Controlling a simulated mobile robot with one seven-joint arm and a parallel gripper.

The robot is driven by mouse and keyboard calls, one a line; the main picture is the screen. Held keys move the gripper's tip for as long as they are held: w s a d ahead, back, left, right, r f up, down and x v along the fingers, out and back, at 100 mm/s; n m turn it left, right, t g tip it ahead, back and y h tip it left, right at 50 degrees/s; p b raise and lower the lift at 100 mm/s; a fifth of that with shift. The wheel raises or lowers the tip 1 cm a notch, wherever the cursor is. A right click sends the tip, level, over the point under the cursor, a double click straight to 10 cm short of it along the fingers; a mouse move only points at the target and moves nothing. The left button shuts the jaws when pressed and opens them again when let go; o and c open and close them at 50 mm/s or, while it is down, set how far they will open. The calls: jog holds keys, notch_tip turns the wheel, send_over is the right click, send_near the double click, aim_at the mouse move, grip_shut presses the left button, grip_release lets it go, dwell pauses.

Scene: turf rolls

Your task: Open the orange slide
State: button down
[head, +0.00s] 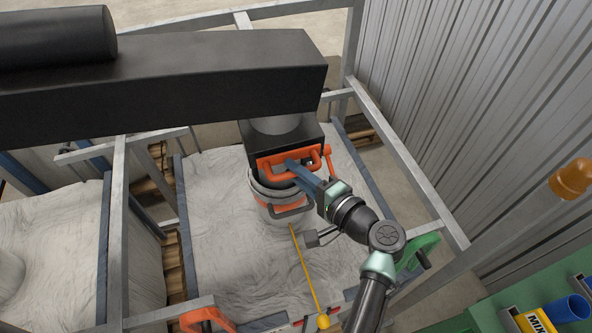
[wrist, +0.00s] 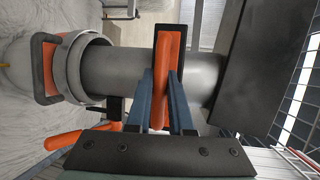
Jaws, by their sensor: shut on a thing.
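The orange slide (head: 271,164) shows its bar handle at the front of a black box around a grey pipe, in the head view. My gripper (head: 294,166) reaches it from the lower right with its blue fingers. In the wrist view an upright orange bar (wrist: 166,60) stands between my two finger tips (wrist: 163,76), in front of a black plate and the grey pipe (wrist: 125,72). The gripper is shut on this bar. How far the slide sits in or out is hidden.
Below the box hangs a grey spout with an orange band (head: 288,207) over a white bulk bag (head: 215,215). An orange lever (head: 329,160) is right of the handle. A yellow cord (head: 306,262) hangs beside my arm. Metal frame posts (head: 400,155) stand at the right.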

dwell(0.9)
jog(key=s+d+p, duration=0.1)
jog(key=s+d, duration=0.2)
jog(key=s, duration=0.7)
jog(key=shift+d+p, duration=0.2)
jog(key=shift+p, duration=0.1)
jog(key=c, duration=0.8)
grip_release()
jog(key=b+v, duration=0.4)
jog(key=v, duration=0.9)
jog(key=shift+a, duration=0.1)
